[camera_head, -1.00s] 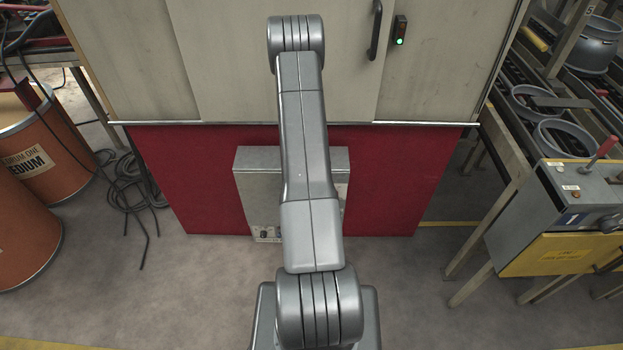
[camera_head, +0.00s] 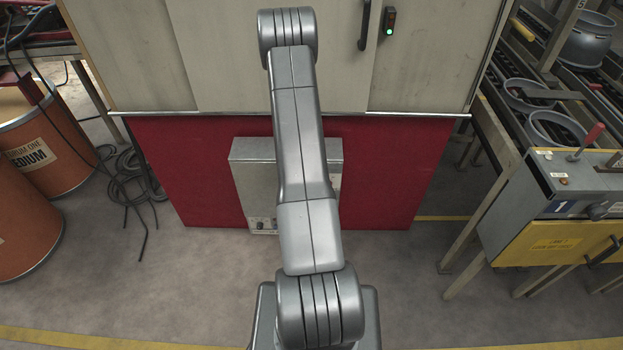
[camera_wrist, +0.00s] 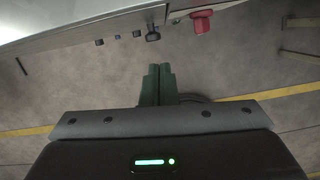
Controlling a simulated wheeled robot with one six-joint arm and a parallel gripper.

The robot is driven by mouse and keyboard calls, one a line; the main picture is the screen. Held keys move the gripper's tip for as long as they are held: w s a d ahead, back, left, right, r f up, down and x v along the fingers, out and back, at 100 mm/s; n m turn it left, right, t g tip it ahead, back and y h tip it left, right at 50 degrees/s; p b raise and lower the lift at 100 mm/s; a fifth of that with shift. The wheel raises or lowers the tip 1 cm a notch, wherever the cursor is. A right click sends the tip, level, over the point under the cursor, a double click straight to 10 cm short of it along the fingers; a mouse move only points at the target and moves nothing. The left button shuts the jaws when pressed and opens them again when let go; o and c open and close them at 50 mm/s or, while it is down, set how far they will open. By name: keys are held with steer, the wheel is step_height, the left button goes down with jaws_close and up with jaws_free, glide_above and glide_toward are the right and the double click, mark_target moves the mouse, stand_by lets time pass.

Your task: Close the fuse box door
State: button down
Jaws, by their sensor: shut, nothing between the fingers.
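A grey metal box (camera_head: 252,178), which I take for the fuse box, stands against the red panel in the head view. My arm hides its middle, and I cannot tell how far its door is open. In the wrist view a pale grey metal surface (camera_wrist: 75,30) fills the top left, with small black fittings, a black knob (camera_wrist: 153,33) and a red knob (camera_wrist: 202,21) along its edge. My gripper (camera_wrist: 158,72) shows there with green fingers shut and empty, a little below the black knob in the picture. The head view does not show the fingers.
A beige cabinet (camera_head: 225,60) with a black handle is above the red panel (camera_head: 390,175). Orange drums (camera_head: 35,150) and coiled black cables (camera_head: 125,180) are at left. A control console (camera_head: 560,190) and a rack stand at right. The floor in front is clear.

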steer(key=p+v, duration=0.5)
steer(key=v, duration=0.4)
steer(key=shift+w, duration=0.25)
steer(key=shift+f, duration=0.1)
